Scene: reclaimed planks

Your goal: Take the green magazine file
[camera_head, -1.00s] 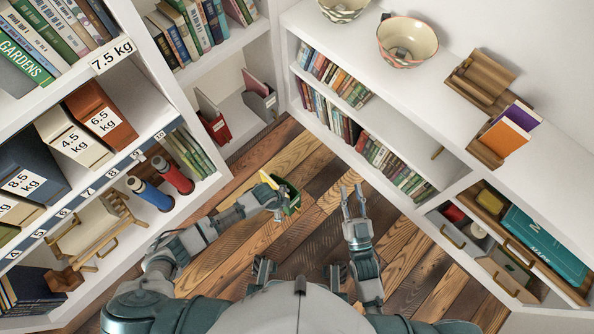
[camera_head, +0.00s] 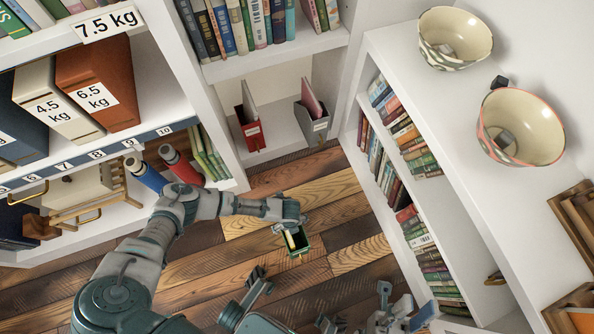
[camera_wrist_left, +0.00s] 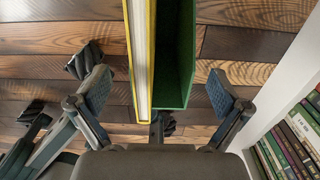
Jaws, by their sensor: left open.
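The green magazine file (camera_head: 299,246) is below the hand of my left arm in the head view, with the wooden floor behind it. It holds a yellow-edged item (camera_head: 289,238). In the left wrist view, the green file (camera_wrist_left: 175,72) and the yellow item (camera_wrist_left: 141,60) are between the two fingers of my left gripper (camera_wrist_left: 158,92). The fingers are spread, with a small gap on each side. My left gripper (camera_head: 292,226) is partly hidden by its own hand in the head view. My right gripper (camera_head: 402,302) is empty at the bottom, its fingers apart.
A red magazine file (camera_head: 250,131) and a grey one (camera_head: 313,121) stand in a low shelf compartment. A white bookcase (camera_head: 440,150) with two bowls on top is at right. Left shelves hold weight-labelled binders (camera_head: 97,88) and bottles (camera_head: 180,165).

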